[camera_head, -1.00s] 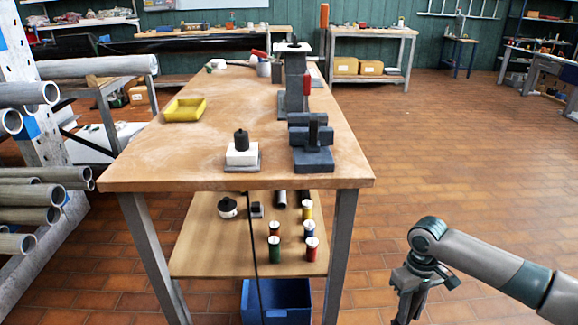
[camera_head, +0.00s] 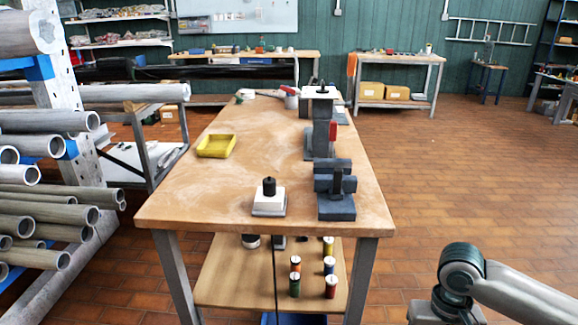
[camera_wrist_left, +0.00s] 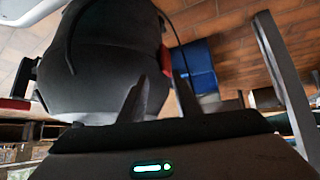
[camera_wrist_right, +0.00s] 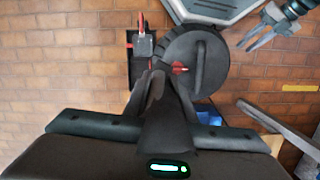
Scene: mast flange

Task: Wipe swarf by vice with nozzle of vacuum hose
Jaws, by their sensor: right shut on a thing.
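The blue-grey vice (camera_head: 336,207) stands on the near right of the workbench (camera_head: 300,150). No swarf can be made out beside it at this size; the top shows pale dusty patches. Neither gripper shows in the head view.
A white block with a black knob (camera_head: 269,204) stands left of the vice. Behind are a grey machine column (camera_head: 322,135) and a yellow tray (camera_head: 216,145). A thin black cord (camera_head: 275,275) hangs below the bench front.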

